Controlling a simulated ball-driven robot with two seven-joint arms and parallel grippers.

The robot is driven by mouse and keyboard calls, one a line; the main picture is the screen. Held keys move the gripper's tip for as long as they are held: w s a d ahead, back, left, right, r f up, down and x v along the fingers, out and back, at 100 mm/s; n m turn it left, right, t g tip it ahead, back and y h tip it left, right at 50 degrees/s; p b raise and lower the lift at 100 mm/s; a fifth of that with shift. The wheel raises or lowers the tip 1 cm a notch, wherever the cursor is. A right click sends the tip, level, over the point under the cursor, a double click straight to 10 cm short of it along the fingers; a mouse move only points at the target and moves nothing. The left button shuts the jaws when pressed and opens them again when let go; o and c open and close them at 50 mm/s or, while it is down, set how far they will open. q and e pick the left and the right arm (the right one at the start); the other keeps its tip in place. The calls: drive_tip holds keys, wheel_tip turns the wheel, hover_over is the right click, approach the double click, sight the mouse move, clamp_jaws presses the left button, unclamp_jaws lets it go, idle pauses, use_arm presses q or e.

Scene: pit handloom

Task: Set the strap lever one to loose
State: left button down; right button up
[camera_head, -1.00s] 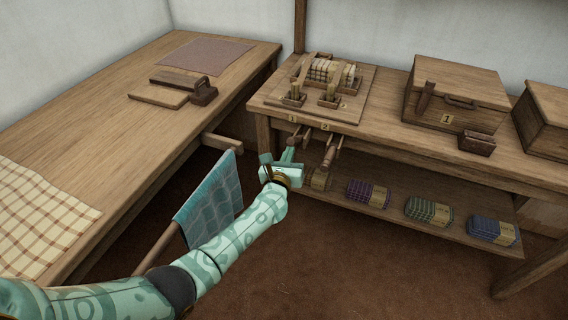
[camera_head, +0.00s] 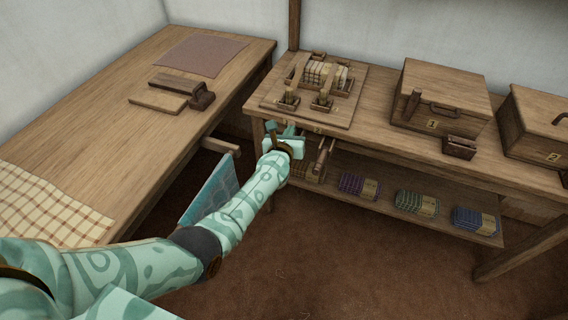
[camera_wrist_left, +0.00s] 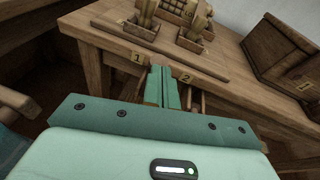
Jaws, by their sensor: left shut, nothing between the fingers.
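My left gripper (camera_head: 287,128) is at the front edge of the loom-side table (camera_head: 380,133), at its left end. In the left wrist view its fingers (camera_wrist_left: 163,85) are shut together with nothing between them, just below the plates marked 1 (camera_wrist_left: 137,57) and 2 (camera_wrist_left: 187,77). Strap lever one is hidden behind the gripper, so its position and any contact cannot be told. The wooden lever under plate 2 (camera_head: 323,153) hangs just right of the gripper. My right gripper is not in view.
A board with wooden blocks and straps (camera_head: 345,80) lies above the levers. Box 1 (camera_head: 440,92) stands to the right. Folded cloths (camera_head: 415,203) lie on the lower shelf. A blue cloth (camera_head: 210,188) hangs at left, beside my arm. The left table (camera_head: 120,130) has bare room.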

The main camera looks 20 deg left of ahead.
sight(293, 123)
use_arm(q)
drive_tip(key=shift+w+r+b, duration=0.3)
drive_tip(key=shift+w+r, duration=0.05)
drive_tip(key=shift+w, duration=0.15)
drive_tip(key=shift+w+r+b, duration=0.2)
drive_tip(key=shift+w+b, duration=0.15)
drive_tip(key=shift+w, duration=0.55)
drive_tip(key=shift+w+d+r+b, duration=0.1)
drive_tip(key=shift+w+r+b, duration=0.25)
drive_tip(key=shift+w, duration=0.35)
drive_tip(key=shift+w+r+b, duration=0.1)
drive_tip(key=shift+w+b, duration=0.3)
drive_tip(key=shift+w, duration=0.25)
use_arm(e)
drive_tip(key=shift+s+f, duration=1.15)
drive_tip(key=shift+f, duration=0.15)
